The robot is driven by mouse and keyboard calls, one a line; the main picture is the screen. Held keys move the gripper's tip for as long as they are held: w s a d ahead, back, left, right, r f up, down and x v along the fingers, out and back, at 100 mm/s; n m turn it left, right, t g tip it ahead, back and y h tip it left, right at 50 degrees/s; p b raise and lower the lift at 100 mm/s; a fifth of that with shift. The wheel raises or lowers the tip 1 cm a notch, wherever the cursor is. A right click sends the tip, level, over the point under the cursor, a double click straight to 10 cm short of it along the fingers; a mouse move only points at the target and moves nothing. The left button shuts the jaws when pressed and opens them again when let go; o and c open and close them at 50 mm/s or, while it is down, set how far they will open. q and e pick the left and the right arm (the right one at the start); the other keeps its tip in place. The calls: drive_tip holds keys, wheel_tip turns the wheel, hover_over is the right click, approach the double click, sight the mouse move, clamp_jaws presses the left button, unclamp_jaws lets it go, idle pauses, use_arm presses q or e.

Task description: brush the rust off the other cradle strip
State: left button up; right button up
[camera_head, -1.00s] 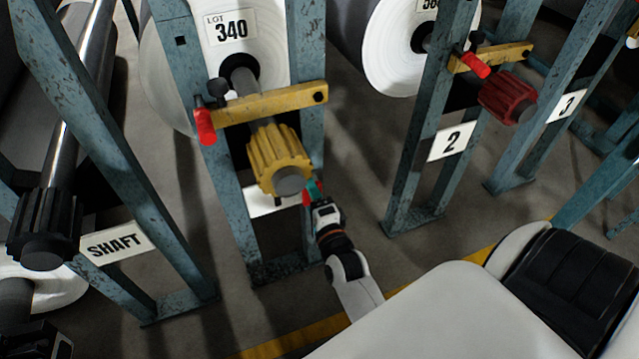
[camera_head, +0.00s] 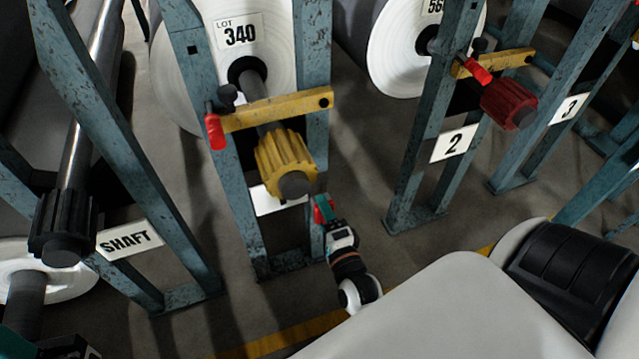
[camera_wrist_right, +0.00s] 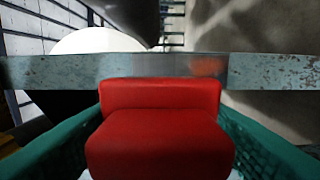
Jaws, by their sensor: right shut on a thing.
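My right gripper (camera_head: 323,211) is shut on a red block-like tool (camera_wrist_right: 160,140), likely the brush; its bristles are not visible. In the head view it is low beside the right post (camera_head: 314,130) of the LOT 340 stand, below the yellow fluted chuck (camera_head: 285,163). In the right wrist view, a bare grey strip (camera_wrist_right: 160,66) crosses between blue-painted ends, just beyond the red tool. An orange rust patch (camera_wrist_right: 207,66) lies right of its middle. Contact cannot be told. Part of my left gripper (camera_head: 18,343) shows at the bottom left; its jaws are unclear.
A yellow bar (camera_head: 275,108) with a red handle (camera_head: 215,131) spans the stand above the chuck. A black chuck (camera_head: 62,228) and SHAFT sign (camera_head: 130,240) stand left. The stand with sign 2 (camera_head: 453,142) and a red chuck (camera_head: 508,104) is right. Bare floor lies between.

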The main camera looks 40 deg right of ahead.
drive_tip(key=shift+s+a, duration=0.15)
drive_tip(key=shift+s, duration=0.1)
drive_tip(key=p+v, duration=0.1)
drive_tip(key=v, duration=0.2)
drive_tip(key=shift+f, duration=0.1)
idle(0.3)
idle(0.5)
